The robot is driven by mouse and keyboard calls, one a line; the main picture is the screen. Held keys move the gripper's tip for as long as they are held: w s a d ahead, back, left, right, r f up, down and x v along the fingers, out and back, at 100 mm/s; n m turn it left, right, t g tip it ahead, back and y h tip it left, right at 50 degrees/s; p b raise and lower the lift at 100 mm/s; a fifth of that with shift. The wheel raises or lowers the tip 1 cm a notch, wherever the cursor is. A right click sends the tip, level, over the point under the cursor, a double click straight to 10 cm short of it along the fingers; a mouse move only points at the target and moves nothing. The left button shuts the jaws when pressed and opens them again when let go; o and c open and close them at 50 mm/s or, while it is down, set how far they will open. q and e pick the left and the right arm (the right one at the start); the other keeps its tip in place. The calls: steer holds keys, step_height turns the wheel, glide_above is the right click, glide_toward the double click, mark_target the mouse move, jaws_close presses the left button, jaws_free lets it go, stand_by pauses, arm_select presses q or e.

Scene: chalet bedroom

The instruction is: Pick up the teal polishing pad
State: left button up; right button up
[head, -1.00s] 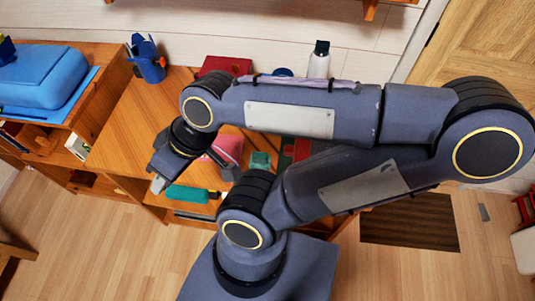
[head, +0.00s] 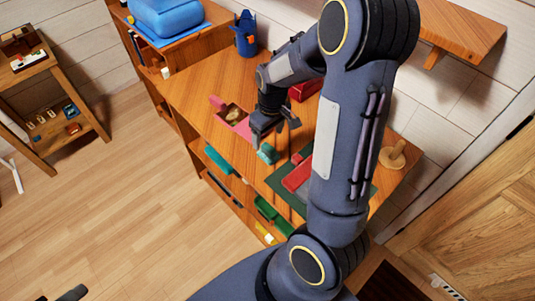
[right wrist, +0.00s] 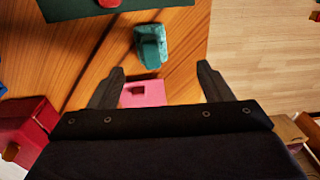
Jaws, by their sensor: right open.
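The teal polishing pad (head: 267,153) is a small block on the wooden desk, between a pink tray and a dark green mat. In the right wrist view the pad (right wrist: 151,45) lies just beyond my fingertips, with a raised grip-like part on it. My right gripper (head: 275,134) is above the desk beside the pad, open and empty. In the right wrist view its two fingers (right wrist: 161,70) are spread wide, with the pink tray (right wrist: 143,94) showing between them.
The pink tray (head: 233,118) and the green mat (head: 280,181) with a red block (head: 297,177) flank the pad. A red box (head: 306,90) and a blue holder (head: 245,35) stand farther back. A wooden peg stand (head: 393,155) is at the right. Open floor lies left.

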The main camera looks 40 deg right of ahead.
mark_target(269, 148)
steer(key=f, duration=0.1)
steer(key=d+f, duration=0.1)
steer(key=f, duration=0.1)
steer(key=shift+w+d+f+n+g+h, duration=0.1)
steer(key=shift+d+f+n+g+h, duration=0.1)
steer(key=shift+n+g+h, duration=0.1)
steer(key=f, duration=0.4)
steer(key=f+p, duration=0.1)
steer(key=f, duration=0.1)
steer(key=shift+w+a+f, duration=0.2)
steer(key=shift+w+f, duration=0.05)
steer(key=shift+f, duration=0.1)
steer(key=shift+c, duration=0.4)
steer(key=c, duration=1)
